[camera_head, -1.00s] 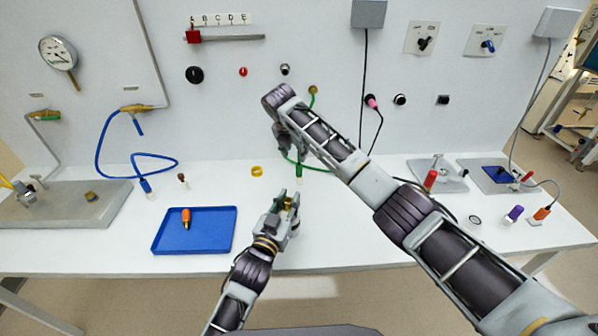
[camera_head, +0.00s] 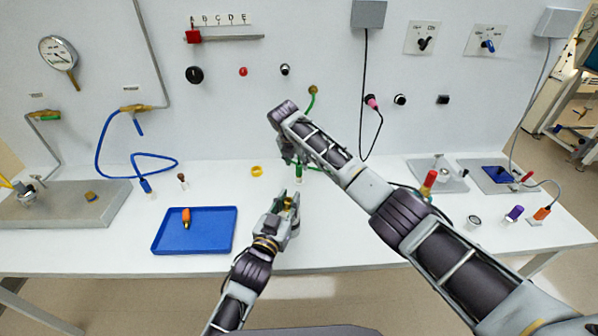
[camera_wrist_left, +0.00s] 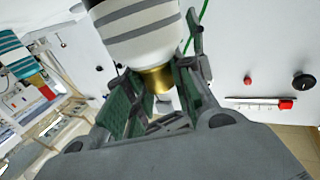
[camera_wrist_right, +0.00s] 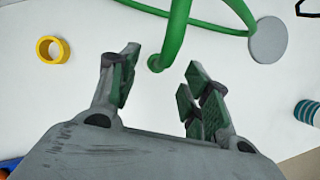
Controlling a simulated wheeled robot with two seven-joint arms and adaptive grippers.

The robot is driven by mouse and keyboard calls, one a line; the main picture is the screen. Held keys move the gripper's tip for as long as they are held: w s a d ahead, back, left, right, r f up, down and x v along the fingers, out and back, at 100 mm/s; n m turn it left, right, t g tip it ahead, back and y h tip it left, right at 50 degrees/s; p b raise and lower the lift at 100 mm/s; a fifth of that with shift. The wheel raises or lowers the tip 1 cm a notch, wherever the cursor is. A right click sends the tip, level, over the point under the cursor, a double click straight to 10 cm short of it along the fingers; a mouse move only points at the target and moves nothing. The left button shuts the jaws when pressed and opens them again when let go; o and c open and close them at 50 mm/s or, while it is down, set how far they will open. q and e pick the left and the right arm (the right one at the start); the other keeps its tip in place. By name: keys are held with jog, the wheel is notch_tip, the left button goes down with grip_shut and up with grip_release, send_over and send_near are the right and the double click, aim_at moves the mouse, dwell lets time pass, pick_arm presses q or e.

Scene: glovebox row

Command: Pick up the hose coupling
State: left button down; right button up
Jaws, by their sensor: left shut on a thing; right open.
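A green fitting (camera_head: 299,172) stands upright on the table at the end of a green hose (camera_head: 311,100) that comes from the wall. In the right wrist view, green tubing (camera_wrist_right: 178,30) ends just beyond the fingertips. My right gripper (camera_wrist_right: 158,85) is open and empty; in the head view it (camera_head: 291,158) is partly hidden by its arm. My left gripper (camera_head: 288,203) is shut on a brass-ended piece (camera_wrist_left: 156,80) with a white-and-grey striped body, held over the front of the table. I cannot tell whether this piece is the hose coupling.
A yellow ring (camera_head: 257,171) lies left of the green fitting; it also shows in the right wrist view (camera_wrist_right: 53,49). A blue tray (camera_head: 208,240) holds an orange-and-black piece (camera_head: 186,217). A blue hose (camera_head: 97,150) loops at the left. The table front right of my left gripper is clear.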

aim_at(298, 164)
jog(key=shift+x, duration=2.55)
jog(key=shift+w+a, duration=0.1)
jog(key=shift+a, duration=0.05)
grip_shut()
